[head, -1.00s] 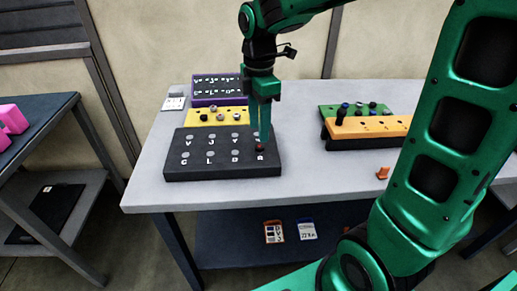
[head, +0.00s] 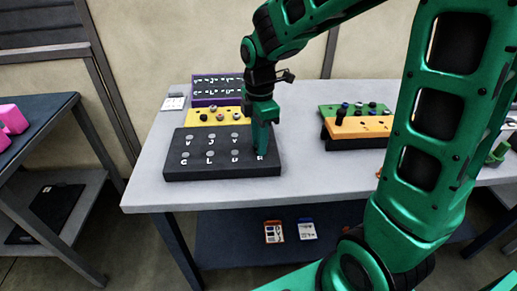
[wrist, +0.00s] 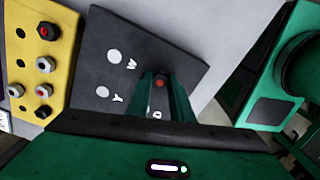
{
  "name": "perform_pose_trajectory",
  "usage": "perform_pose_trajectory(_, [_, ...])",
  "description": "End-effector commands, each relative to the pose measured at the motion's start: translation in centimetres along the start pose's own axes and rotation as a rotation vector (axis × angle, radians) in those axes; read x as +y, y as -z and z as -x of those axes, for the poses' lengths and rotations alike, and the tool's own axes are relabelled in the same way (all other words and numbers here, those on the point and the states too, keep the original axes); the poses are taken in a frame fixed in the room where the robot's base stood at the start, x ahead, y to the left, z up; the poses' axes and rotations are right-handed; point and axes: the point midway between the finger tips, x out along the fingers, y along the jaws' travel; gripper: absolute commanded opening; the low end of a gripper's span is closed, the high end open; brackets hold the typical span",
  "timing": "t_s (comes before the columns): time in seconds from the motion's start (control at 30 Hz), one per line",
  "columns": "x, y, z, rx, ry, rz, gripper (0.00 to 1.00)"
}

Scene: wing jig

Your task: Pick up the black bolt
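A dark bolt with a red mark on its top (wrist: 160,82) stands in the black lettered board (head: 190,171), near its front right corner. In the wrist view it shows between the two fingers of my gripper (wrist: 160,92). In the head view my gripper (head: 261,150) reaches down to that corner and hides the bolt. The fingers are on either side of the bolt, close to it. I cannot tell whether they press on it. Another black bolt (head: 204,118) stands in the yellow block (head: 190,120), which also shows in the wrist view (wrist: 62,65).
A purple lettered panel (head: 194,96) stands behind the yellow block. A green and orange block (head: 350,130) with several bolts is to the right. A white card (head: 173,103) lies at the back left. The table (head: 300,190) is clear between the black board and the orange block.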

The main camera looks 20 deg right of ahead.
Motion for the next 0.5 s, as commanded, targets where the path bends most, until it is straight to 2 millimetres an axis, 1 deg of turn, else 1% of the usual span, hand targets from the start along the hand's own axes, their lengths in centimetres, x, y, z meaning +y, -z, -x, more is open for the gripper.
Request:
perform_pose_trajectory(0.03, [-0.04,0.0,-0.05,0.0,0.001,0.0,0.04])
perform_pose_trajectory(0.07, [-0.04,0.0,-0.05,0.0,0.001,0.0,0.0])
perform_pose_trajectory(0.37, [-0.04,0.01,0.02,0.0,0.001,0.0,0.0])
perform_pose_trajectory(0.5, [0.01,0.02,0.56,0.0,-0.001,0.0,0.0])
